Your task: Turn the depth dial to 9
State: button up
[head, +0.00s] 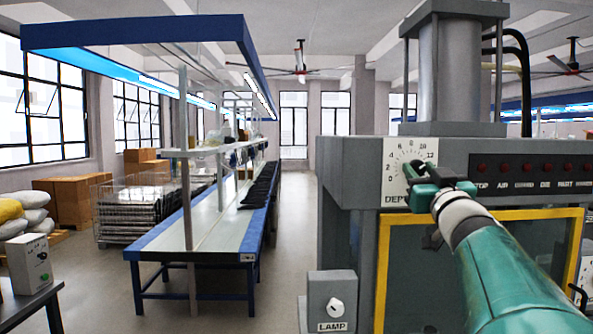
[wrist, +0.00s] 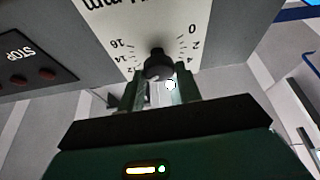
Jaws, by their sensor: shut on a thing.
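The depth dial's white plate (head: 397,160) is on the grey press front at the right of the head view, with a number scale and part of the word DEPTH showing. In the wrist view the plate (wrist: 115,35) appears upside down, with 16, 14 and 12 on the left and 0, 2 and 4 on the right. The dark dial knob (wrist: 158,62) is at its middle. My gripper (head: 424,184) is at the dial, its two green fingers (wrist: 159,80) shut on the knob. The middle of the scale is hidden in the wrist view, and I cannot read the knob's pointer.
A row of red buttons (head: 530,167) sits right of the dial. A yellow-framed guard (head: 384,265) is below it, and a LAMP switch box (head: 332,300) stands lower left. A long workbench (head: 205,232) is further left, with open floor between.

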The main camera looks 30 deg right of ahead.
jog(key=n+y, duration=0.1)
jog(key=n, duration=0.2)
jog(key=n+y, duration=0.2)
jog(key=n, duration=0.1)
jog(key=shift+d+f+t, duration=0.15)
jog(key=shift+t, duration=0.25)
jog(key=shift+d+n+y, duration=0.1)
jog(key=shift+n+y, duration=1.2)
jog(key=shift+n, duration=1.3)
jog(key=o, duration=0.9)
jog(key=shift+d, duration=0.1)
jog(key=shift+o, duration=0.2)
jog(key=shift+s+a, duration=0.2)
jog(key=shift+s, duration=0.1)
jog(key=v, duration=1.3)
jog(key=shift+s, duration=0.2)
